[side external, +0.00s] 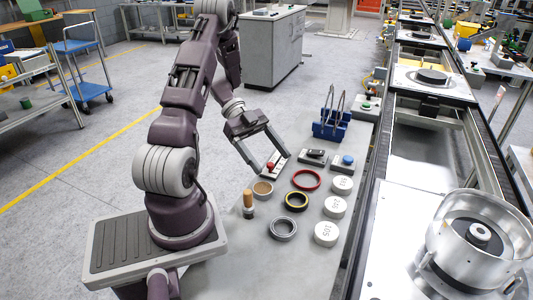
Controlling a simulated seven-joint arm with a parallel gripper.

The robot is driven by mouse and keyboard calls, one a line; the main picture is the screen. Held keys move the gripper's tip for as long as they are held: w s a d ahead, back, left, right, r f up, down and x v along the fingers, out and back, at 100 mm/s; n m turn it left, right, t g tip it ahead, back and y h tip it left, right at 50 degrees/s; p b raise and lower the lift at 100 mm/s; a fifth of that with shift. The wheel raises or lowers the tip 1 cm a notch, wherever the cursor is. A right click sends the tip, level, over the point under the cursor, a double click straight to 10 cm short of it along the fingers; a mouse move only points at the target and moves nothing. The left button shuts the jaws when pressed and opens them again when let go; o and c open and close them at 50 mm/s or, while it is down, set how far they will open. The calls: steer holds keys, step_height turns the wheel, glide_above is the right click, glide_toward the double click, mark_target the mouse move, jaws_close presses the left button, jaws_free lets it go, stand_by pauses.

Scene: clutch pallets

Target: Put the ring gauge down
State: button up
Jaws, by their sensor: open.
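Several rings lie flat on the grey table, and I cannot tell for sure which is the ring gauge. They are a grey ring (283,237) at the front, a black and yellow ring (296,208) behind it, a thin red ring (307,188) farther back and a tan ring (263,198) to the left. My gripper (268,161) is open with its fingers wide apart. No ring shows between them. It is behind and left of the rings, above a small plate with a red knob (270,168). Whether the fingers touch the plate is unclear.
White numbered discs (326,233) stand in a row right of the rings. A wooden-handled tool (248,207) stands at left. A blue rack (331,125) and a block with a blue knob (347,161) are at the back. A conveyor (419,155) runs along the right.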

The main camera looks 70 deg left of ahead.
steer(key=shift+w+a+r, duration=0.2)
steer(key=shift+a+r, duration=0.35)
steer(key=shift+a, duration=0.15)
steer(key=w+r+t+y, duration=0.4)
steer(key=w+r+y, duration=0.1)
steer(key=w, duration=0.7)
steer(key=w+r+n+t+y, duration=0.2)
steer(key=w+r+n+y, duration=0.15)
steer(key=r, duration=0.35)
steer(key=w+r+n+t+y, duration=0.2)
steer(key=w+r+y, duration=0.1)
steer(key=r+y, duration=0.25)
steer(key=s+d+r+n+g+y, duration=0.1)
steer(key=s+d+r+n, duration=0.1)
steer(key=s+d+n, duration=0.3)
steer(key=s+d+r+n+g+y, duration=0.1)
steer(key=s+d+r+n, duration=0.1)
steer(key=s, duration=0.5)
steer(key=s+d+f+n+g+h, duration=0.1)
steer(key=s+d+f+g+h, duration=0.1)
steer(key=s+d, duration=0.4)
steer(key=s+d+f+g+h, duration=0.2)
steer(key=s+d+f, duration=0.1)
steer(key=s+d, duration=0.4)
steer(key=s, duration=0.2)
steer(key=shift+s+f+n+g, duration=0.25)
steer(key=shift+s+n+g, duration=0.05)
steer(key=shift+s+n, duration=0.05)
